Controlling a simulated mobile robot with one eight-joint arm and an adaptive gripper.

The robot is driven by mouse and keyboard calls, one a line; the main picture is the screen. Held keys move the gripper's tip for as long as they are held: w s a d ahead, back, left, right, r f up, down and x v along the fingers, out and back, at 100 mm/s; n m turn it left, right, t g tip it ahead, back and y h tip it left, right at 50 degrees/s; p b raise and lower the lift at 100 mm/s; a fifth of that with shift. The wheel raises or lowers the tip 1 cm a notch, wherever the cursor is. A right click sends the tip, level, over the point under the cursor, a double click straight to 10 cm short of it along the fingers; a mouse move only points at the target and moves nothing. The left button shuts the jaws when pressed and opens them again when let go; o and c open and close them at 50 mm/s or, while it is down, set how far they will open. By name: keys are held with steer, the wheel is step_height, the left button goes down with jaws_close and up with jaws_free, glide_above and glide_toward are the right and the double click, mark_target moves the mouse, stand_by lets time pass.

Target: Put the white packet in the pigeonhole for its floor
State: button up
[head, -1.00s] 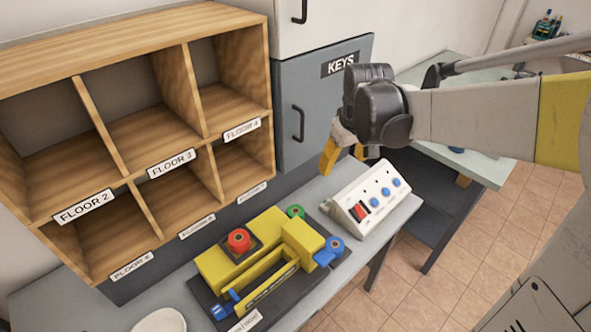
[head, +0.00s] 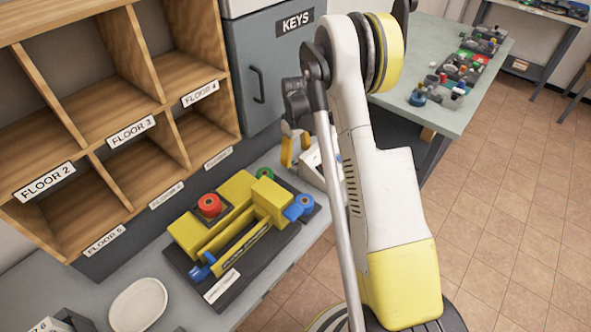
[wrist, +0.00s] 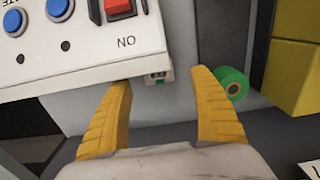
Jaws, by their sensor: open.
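The wooden pigeonhole rack (head: 107,141) stands at the left in the head view, with compartments labelled FLOOR 2, FLOOR 3, FLOOR 4 on top and FLOOR 5 below left. The other lower labels are too small to read surely. All compartments in view look empty. I cannot make out the white packet for certain. My gripper (head: 294,152) is open beside the white button box (head: 313,166), partly hidden by my arm. In the wrist view its yellow fingers (wrist: 162,82) are apart with nothing between the tips, just off the button box's lower edge.
A yellow machine (head: 238,212) with red, green and blue knobs sits on a dark base on the counter. A white oval dish (head: 138,304) lies front left. A grey KEYS cabinet (head: 268,75) stands behind. A second table (head: 440,62) at right holds trays.

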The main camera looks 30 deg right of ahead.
mark_target(296, 165)
step_height(296, 165, down, 6)
steer(key=b, duration=0.2)
steer(key=shift+w+d+b, duration=0.15)
steer(key=shift+b, duration=0.15)
steer(key=c, duration=1.4)
steer(key=shift+r, duration=0.15)
